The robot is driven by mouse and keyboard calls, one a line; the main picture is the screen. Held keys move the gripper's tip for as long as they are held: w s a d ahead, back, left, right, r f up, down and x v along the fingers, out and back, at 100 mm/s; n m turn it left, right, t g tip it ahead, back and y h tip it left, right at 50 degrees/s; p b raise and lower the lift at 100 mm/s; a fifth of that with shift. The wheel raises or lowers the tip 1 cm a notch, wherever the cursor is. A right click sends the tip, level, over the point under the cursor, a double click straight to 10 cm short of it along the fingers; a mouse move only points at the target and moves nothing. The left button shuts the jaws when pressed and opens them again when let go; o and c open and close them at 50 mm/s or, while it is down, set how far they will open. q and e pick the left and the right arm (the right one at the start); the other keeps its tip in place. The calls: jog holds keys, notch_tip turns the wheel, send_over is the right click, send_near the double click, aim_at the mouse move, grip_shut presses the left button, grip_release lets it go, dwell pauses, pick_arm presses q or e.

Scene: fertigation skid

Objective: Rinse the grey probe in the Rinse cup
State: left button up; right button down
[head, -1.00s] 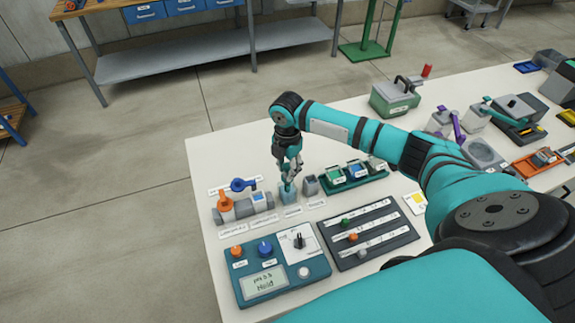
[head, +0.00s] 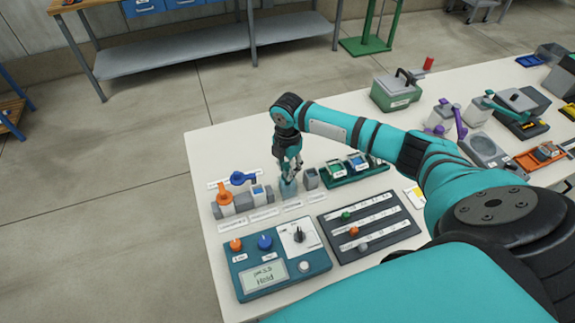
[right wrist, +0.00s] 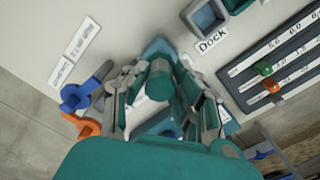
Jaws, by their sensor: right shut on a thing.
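My right gripper (head: 289,178) points down at the Rinse cup (head: 288,191), a small translucent teal cup near the table's left end. The gripper is shut on a slim probe, which shows end-on as a teal-grey cylinder (right wrist: 160,80) between the fingers (right wrist: 165,100) in the right wrist view. The probe's lower end is hidden by the fingers and the cup, so I cannot tell how deep it is. A grey block with an opening, the dock (head: 311,178), stands just right of the cup; its "Dock" label shows in the right wrist view. My left gripper is not in view.
Orange and blue valves (head: 238,190) stand close left of the cup. A green tray (head: 350,179) with small bottles is to the right. The meter box (head: 277,275) and a black slider board (head: 370,228) lie in front. My right arm crosses the table's middle.

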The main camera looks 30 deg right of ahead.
jog(key=shift+r+p, duration=0.4)
jog(key=shift+r, duration=0.15)
jog(key=shift+f, duration=0.15)
jog(key=shift+f+b, duration=0.4)
jog(key=shift+f, duration=0.3)
jog(key=shift+r, duration=0.1)
jog(key=shift+r+p, duration=0.75)
jog(key=shift+p, duration=0.25)
jog(key=shift+f, duration=0.2)
